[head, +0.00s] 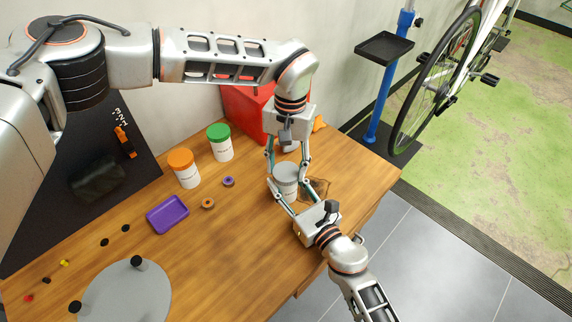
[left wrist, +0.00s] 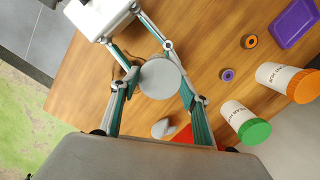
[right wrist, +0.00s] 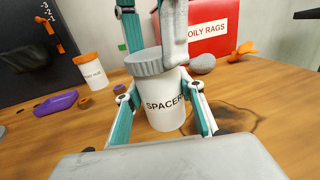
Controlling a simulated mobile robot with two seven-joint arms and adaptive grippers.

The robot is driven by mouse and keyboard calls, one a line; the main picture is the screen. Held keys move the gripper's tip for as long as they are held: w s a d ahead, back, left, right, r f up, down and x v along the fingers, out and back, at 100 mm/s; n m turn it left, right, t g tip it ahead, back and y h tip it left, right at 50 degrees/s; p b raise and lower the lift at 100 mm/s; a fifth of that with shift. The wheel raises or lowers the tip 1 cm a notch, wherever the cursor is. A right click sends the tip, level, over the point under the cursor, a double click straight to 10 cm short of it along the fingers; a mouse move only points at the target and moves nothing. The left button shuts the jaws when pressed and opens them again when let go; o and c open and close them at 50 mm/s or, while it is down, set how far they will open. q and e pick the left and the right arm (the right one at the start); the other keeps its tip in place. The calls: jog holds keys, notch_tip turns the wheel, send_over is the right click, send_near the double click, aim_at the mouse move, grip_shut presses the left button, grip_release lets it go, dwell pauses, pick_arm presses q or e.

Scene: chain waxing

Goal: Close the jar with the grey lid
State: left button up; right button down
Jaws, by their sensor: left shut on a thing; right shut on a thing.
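The white jar labelled SPACERS (right wrist: 165,108) stands upright on the wooden table, also seen in the head view (head: 288,191). The grey lid (right wrist: 155,62) sits at the jar's mouth, slightly offset to the left in the right wrist view; I cannot tell if it is fully seated. It shows from above in the left wrist view (left wrist: 160,79). My left gripper (head: 286,169) reaches down from above, shut on the grey lid, with a finger on each side. My right gripper (right wrist: 166,104) comes in low from the front, shut around the jar body.
An orange-lidded jar (head: 184,169) and a green-lidded jar (head: 220,143) stand to the left. A purple tray (head: 167,214) and small rings lie nearby. A red OILY RAGS box (right wrist: 200,38) and a grey stone-like lump (right wrist: 202,64) are behind. A dark stain (right wrist: 232,120) lies beside the jar.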

pick_arm(q)
jog(key=shift+m, duration=0.6)
jog(key=o, duration=0.8)
jog(key=shift+r, duration=2.3)
jog(key=shift+c, duration=0.3)
